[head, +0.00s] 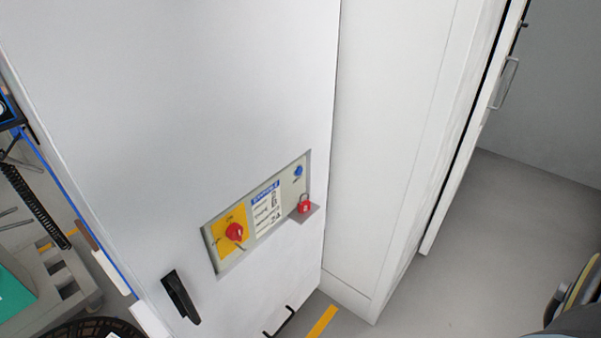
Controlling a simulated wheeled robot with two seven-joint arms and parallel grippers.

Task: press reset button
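A panel (262,212) is set on the front of a tall white cabinet (190,90), and it looks tilted in this view. A blue round button (298,171) sits at the panel's upper right; its lettering is too small to read. A red rotary switch (235,231) on a yellow plate is at the panel's left. A white label with a blue header (266,209) is between them. Neither of my grippers shows in the head view, and nothing covers the button.
A black handle (180,296) is on the cabinet below the panel. An open-looking door edge with a grey handle (506,83) stands at right. A grey pallet (65,283) with a green item (12,294) is at lower left.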

